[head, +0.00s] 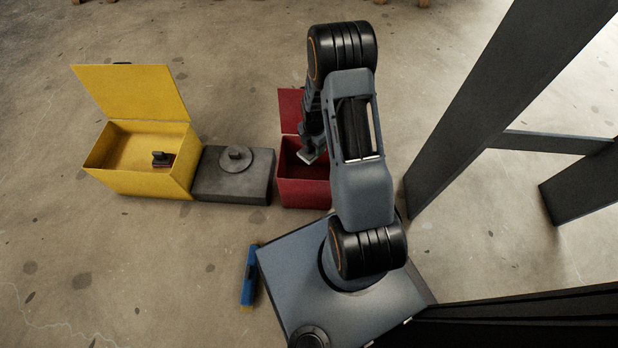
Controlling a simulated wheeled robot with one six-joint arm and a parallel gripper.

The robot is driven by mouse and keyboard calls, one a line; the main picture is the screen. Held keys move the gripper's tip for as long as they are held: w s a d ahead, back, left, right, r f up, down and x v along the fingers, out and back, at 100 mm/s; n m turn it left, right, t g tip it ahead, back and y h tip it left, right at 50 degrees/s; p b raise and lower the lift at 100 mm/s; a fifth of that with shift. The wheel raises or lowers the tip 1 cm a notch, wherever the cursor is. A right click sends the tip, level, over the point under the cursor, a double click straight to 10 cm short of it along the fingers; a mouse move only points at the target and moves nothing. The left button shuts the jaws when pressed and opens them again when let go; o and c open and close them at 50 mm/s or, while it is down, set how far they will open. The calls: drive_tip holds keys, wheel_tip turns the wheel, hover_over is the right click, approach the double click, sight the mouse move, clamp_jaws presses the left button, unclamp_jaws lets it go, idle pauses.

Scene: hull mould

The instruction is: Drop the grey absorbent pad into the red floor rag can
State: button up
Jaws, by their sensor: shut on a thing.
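The red floor rag can (303,195) stands on the floor near the picture's middle, its red lid raised at the back. My gripper (309,153) points down over the can's open top, largely behind my own arm. It is shut on the grey absorbent pad (306,157), of which a small pale edge shows at the can's mouth. I cannot tell how far the pad is below the rim. My arm hides the right part of the can's opening.
Left of the can are a dark grey box (225,187) with a round knob and an open yellow bin (145,183) holding a small dark object (162,158). A blue tool (249,276) lies on the floor. Dark frame legs (470,120) stand right. Floor in front is clear.

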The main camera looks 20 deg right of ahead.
drive_tip(key=shift+f, duration=0.35)
drive_tip(key=o, duration=1)
drive_tip(key=shift+r, duration=0.1)
wheel_tip(320, 180, up, 14)
drive_tip(key=p, duration=0.5)
drive_tip(key=s+a+r+m+t+p, duration=0.1)
drive_tip(key=s+a+r+m+p, duration=0.15)
drive_tip(key=r+p, duration=0.55)
drive_tip(key=s+a+r+m+p, duration=0.1)
drive_tip(key=r+m+p, duration=0.25)
drive_tip(key=r, duration=0.95)
drive_tip(key=s+a+r+m+t+p, duration=0.15)
drive_tip(key=r+m+p, duration=0.3)
drive_tip(key=r, duration=0.55)
drive_tip(key=s+a+r+m+p, duration=0.1)
drive_tip(key=s+r+m+p, duration=0.2)
drive_tip(key=r, duration=0.4)
drive_tip(key=s+a+r+m+p, duration=0.2)
drive_tip(key=s+r+m+p, duration=0.2)
drive_tip(key=r+p, duration=0.3)
drive_tip(key=s+a+r+m+t+p, duration=0.1)
drive_tip(key=s+a+r+m+p, duration=0.1)
drive_tip(key=s+r+m+p, duration=0.2)
drive_tip(key=shift+s+a+r+m+p, duration=0.1)
drive_tip(key=shift+r+m+p, duration=0.1)
drive_tip(key=shift+r, duration=0.7)
drive_tip(key=shift+s+a+r+m+p, duration=0.1)
drive_tip(key=shift+r+m+p, duration=0.1)
drive_tip(key=shift+r, duration=0.65)
